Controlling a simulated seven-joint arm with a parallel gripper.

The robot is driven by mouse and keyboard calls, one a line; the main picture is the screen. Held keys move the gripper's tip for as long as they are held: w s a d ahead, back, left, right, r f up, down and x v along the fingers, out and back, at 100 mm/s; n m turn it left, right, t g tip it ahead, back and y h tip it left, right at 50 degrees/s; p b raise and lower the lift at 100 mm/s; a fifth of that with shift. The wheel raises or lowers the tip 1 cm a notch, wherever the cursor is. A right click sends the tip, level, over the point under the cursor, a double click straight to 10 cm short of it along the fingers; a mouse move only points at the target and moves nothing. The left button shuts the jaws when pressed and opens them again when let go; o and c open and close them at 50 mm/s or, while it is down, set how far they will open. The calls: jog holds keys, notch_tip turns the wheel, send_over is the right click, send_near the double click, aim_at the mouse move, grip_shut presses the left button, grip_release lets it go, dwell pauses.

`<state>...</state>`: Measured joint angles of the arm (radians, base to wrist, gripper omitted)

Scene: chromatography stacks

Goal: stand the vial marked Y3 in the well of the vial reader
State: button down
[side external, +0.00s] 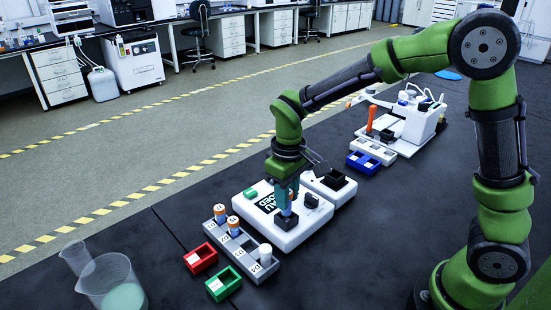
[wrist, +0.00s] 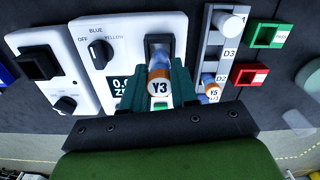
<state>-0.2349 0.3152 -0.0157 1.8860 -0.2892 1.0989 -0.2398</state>
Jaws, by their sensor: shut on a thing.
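The vial marked Y3 (wrist: 159,84) has an orange cap and a bluish clear body. My gripper (wrist: 160,75) is shut on it, with a teal finger on each side. In the side view my gripper (side external: 287,200) points down over the vial reader (side external: 262,206), a white box with a dark display and a knob. The reader also shows in the wrist view (wrist: 103,62). The vial's lower end is at the dark well block (side external: 287,221) and looks upright there. The fingers and cap hide part of the well, so I cannot tell how deep the vial sits.
A grey rack (side external: 243,247) beside the reader holds orange-capped vials, one marked Y5 (wrist: 213,90), and a white-capped one (side external: 265,253). Red (side external: 200,259) and green (side external: 223,284) bins and beakers (side external: 110,283) stand nearby. Another white device (side external: 328,186) adjoins the reader.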

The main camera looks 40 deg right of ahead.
jog(key=shift+f, duration=1.45)
dwell(0.6)
jog(key=c, duration=0.8)
grip_release()
jog(key=shift+r, duration=4.05)
jog(key=shift+f, duration=0.1)
